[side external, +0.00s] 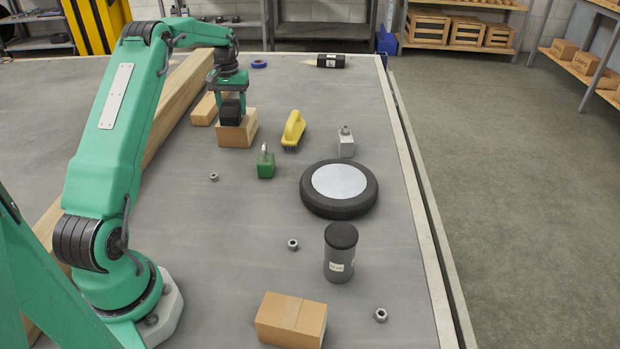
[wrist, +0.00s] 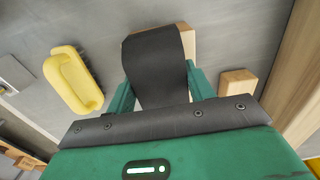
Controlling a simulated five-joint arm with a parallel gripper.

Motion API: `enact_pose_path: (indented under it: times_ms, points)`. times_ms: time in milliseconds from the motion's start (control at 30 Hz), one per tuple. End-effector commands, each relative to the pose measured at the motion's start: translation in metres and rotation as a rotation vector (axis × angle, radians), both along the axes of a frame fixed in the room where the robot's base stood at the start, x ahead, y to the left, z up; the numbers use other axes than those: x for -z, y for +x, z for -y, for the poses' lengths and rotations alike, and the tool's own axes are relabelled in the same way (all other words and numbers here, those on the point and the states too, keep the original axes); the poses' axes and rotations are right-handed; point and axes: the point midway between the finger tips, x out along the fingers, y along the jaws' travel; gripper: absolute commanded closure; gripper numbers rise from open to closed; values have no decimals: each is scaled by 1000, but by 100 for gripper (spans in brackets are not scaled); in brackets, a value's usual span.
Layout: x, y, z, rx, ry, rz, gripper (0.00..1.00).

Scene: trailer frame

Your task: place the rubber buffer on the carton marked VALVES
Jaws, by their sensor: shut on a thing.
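My gripper (side external: 232,98) is shut on the black rubber buffer (side external: 231,111). In the wrist view the buffer (wrist: 155,62) fills the space between the green fingers. Directly below it is a small brown carton (side external: 238,135) with a faint dark mark on its front, too small to read. The carton also shows behind the buffer in the wrist view (wrist: 188,42), mostly hidden by it. The buffer's lower end overlaps the carton's top in the side view; I cannot tell whether they touch.
A wood block (side external: 204,109) and a long beam (side external: 178,108) lie left of the carton. A dark canister (side external: 340,262) and another carton (side external: 291,319) are nearer.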

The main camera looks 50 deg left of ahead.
Motion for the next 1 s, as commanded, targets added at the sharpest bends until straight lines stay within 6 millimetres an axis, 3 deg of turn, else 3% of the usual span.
enact_pose_path:
  times_ms: [533,567,633,1000]
  points:
    - [9,0,0,0,1,1,78]
    - [10,0,0,0,1,1,42]
    - [10,0,0,0,0,0,28]
    - [8,0,0,0,0,0,26]
